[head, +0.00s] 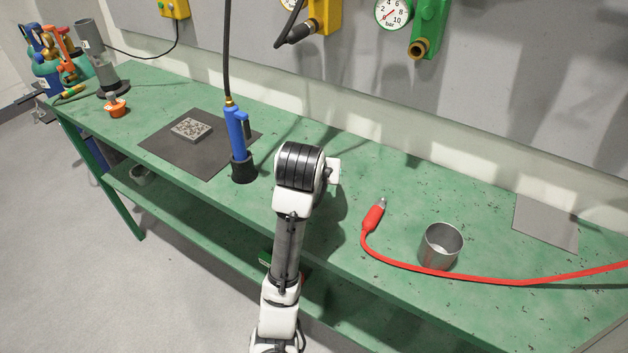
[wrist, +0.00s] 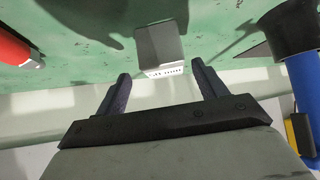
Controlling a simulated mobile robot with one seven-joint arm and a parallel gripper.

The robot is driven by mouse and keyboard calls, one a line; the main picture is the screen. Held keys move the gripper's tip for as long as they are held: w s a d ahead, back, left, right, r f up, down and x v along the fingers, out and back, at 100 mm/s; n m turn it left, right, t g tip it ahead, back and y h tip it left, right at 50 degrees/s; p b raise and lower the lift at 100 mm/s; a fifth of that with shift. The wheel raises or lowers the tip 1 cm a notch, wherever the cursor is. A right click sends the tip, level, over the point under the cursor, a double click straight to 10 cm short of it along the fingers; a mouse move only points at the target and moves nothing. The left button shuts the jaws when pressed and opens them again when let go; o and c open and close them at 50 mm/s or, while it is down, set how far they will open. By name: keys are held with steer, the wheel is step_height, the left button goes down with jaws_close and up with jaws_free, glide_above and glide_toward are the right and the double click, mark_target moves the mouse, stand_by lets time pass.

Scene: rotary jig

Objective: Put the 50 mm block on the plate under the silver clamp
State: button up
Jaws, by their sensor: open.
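A grey block (wrist: 160,43) with small dark marks along its near face shows in the wrist view on the green bench. It lies beyond and between the fingertips of my gripper (wrist: 161,68). The fingers are apart, with a visible gap to the block and nothing between them. In the head view my wrist hides the fingers, and I cannot make out this block there for sure. I cannot make out a silver clamp or a plate under it in either view.
A dark mat (head: 160,153) carries a flat speckled grey piece (head: 191,129). A blue tool (head: 238,130) stands in a black holder left of my arm. Right are a red-handled cable (head: 374,215), a metal cup (head: 440,247) and a grey sheet (head: 545,222). The wall bounds the back.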

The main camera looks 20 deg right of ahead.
steer(key=shift+a+p+x, duration=0.2)
steer(key=shift+p+x, duration=0.4)
steer(key=shift+x, duration=2.05)
steer(key=shift+w+r, duration=0.1)
steer(key=shift+w, duration=0.05)
steer(key=c, duration=1.4)
steer(key=shift+r+p, duration=2.95)
steer(key=shift+r, duration=7.05)
steer(key=shift+c, duration=0.2)
